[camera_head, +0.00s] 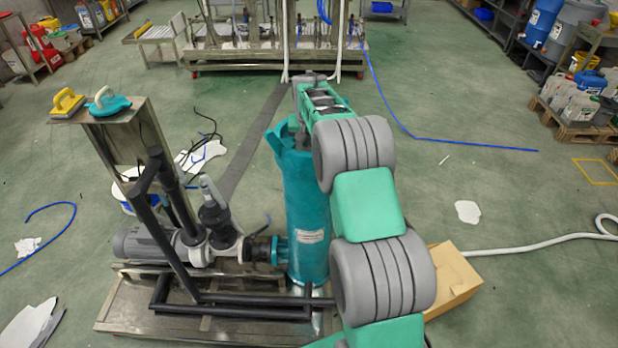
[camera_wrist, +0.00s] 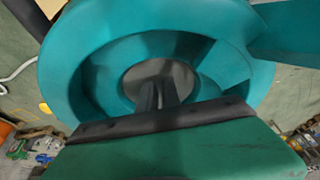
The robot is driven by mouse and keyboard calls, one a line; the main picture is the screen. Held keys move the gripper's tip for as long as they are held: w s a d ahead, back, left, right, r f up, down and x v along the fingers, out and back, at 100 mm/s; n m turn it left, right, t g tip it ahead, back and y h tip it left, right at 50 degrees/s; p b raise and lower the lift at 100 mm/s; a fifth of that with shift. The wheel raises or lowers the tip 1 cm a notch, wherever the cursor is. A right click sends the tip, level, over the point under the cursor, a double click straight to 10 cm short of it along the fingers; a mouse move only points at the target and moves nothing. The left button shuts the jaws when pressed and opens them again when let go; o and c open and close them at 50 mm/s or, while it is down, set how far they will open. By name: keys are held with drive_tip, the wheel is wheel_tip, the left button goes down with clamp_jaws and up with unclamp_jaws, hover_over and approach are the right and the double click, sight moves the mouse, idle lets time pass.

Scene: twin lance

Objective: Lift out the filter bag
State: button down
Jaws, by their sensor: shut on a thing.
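The teal filter housing (camera_head: 308,230) stands upright on the pump skid, its top open. In the wrist view I look down at its wide teal rim (camera_wrist: 75,60). The grey inside of the round opening (camera_wrist: 150,72) seems to be the filter bag, but its shape is unclear. My gripper (camera_wrist: 160,93) points down at the opening, its two dark fingers close together and shut on what seems to be part of the bag. The grip point is hard to see. In the head view my wrist and arm hide the fingers.
A grey pump motor (camera_head: 145,242) and black pipe frame (camera_head: 235,305) are left of the housing. A cardboard box (camera_head: 455,280) sits at right, partly behind my arm. Blue hose (camera_head: 470,145) lies on open floor.

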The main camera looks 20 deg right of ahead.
wheel_tip(320, 180, up, 22)
drive_tip(key=p, duration=1.4)
drive_tip(key=shift+f, duration=0.25)
drive_tip(key=shift+d, duration=0.1)
